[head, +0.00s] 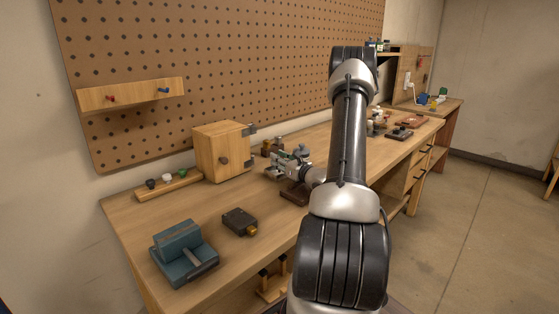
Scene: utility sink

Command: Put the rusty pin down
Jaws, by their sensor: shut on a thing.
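My gripper (276,168) shows left of my arm, just above the middle of the workbench. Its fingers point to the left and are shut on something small. I take this to be the rusty pin, but it is too small and too covered by the fingers to make out. A dark brown block (292,192) lies on the bench just below the gripper. Whether the held thing touches the bench or the block cannot be told from this view.
A wooden box (221,152) stands left of the gripper. A teal vise (183,252), a dark block with a brass knob (239,222) and a rail with coloured knobs (168,184) are on the workbench (203,214). Bare wood lies between them. My arm hides part of the bench.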

